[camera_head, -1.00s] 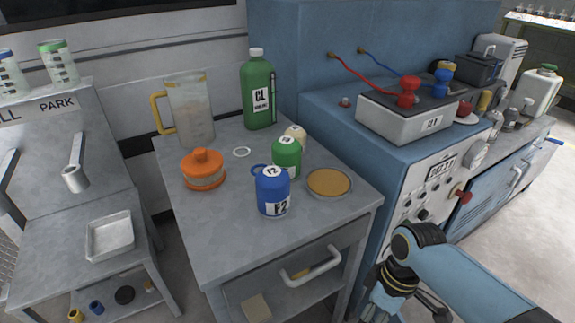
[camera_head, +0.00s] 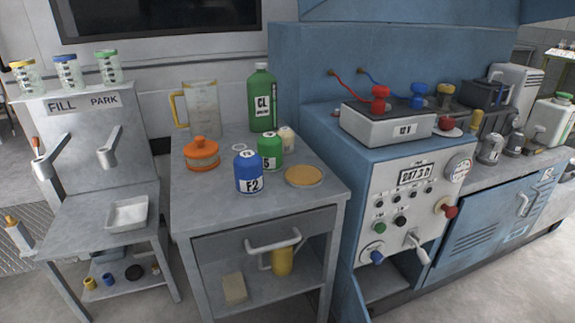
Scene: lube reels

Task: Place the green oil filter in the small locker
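The green oil filter (camera_head: 269,150) is a short green cylinder with a white label, standing upright on the grey metal cart (camera_head: 220,210). It is just behind and right of the blue filter (camera_head: 248,173) marked F2, which partly covers it. A small cream-coloured object (camera_head: 286,138) stands behind it. I see nothing labelled as the small locker; a blue cabinet (camera_head: 490,220) with a shut, handled door is at the right, and I cannot tell if it is that locker. Neither of my grippers is in view.
An orange lidded container (camera_head: 202,154), a clear jug (camera_head: 203,110), a green CL bottle (camera_head: 263,98) and a round tan-topped dish (camera_head: 304,176) share the cart top. A blue control console (camera_head: 405,195) stands right. A fill stand (camera_head: 90,145) is left.

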